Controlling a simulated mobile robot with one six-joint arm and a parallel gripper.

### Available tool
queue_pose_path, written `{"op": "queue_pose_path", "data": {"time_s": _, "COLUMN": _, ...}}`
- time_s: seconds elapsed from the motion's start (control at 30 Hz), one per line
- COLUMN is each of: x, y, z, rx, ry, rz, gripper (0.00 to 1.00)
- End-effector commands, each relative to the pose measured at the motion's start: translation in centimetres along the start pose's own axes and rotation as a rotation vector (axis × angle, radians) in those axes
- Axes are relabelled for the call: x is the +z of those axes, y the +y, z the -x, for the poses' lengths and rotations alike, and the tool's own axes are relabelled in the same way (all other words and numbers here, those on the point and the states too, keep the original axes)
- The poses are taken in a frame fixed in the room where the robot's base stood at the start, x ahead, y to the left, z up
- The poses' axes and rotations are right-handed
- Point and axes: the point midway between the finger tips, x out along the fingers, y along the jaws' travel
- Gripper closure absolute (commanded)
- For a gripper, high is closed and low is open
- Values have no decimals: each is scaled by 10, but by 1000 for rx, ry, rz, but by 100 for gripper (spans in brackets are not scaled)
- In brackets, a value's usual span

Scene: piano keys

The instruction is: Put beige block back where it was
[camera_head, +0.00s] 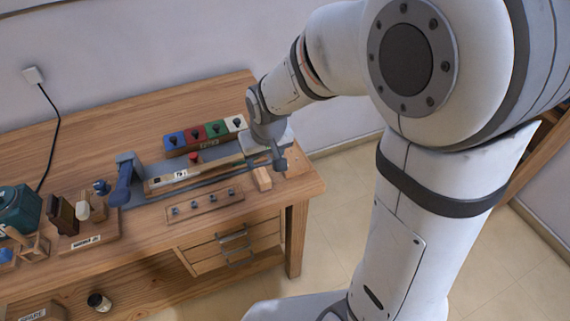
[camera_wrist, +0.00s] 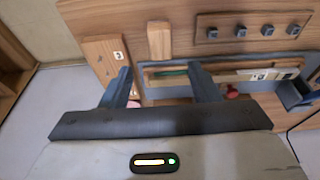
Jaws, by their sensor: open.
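The beige block (camera_head: 262,178) is a small light wooden block on the bench near its right end, just in front of the blue-grey rail. It also shows in the wrist view (camera_wrist: 159,39), ahead of my fingertips and roughly centred between them. My gripper (camera_wrist: 160,66) is open, with its two fingers spread and nothing held between them. In the head view my gripper (camera_head: 276,160) hangs over the right end of the rail, close to the block. The contact between finger and block cannot be made out there.
A blue-grey rail fixture (camera_head: 125,182) lies left of the block. A board with several dark knobs (camera_head: 205,205) is in front. A row of coloured blocks (camera_head: 205,135) stands behind. A numbered wooden board (camera_wrist: 103,62) is beside my left finger. Bench (camera_head: 300,185) is bare at the right corner.

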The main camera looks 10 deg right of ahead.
Motion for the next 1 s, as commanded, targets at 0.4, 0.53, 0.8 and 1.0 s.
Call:
{"op": "queue_pose_path", "data": {"time_s": 0.4, "x": 71, "y": 60, "z": 80, "rx": 43, "ry": -15, "rz": -144, "gripper": 44}}
{"op": "queue_pose_path", "data": {"time_s": 0.53, "x": 112, "y": 76, "z": 107, "rx": 59, "ry": -28, "rz": -207, "gripper": 44}}
{"op": "queue_pose_path", "data": {"time_s": 0.8, "x": 155, "y": 84, "z": 128, "rx": 72, "ry": -47, "rz": -267, "gripper": 44}}
{"op": "queue_pose_path", "data": {"time_s": 1.0, "x": 156, "y": 84, "z": 128, "rx": 72, "ry": -48, "rz": -269, "gripper": 44}}
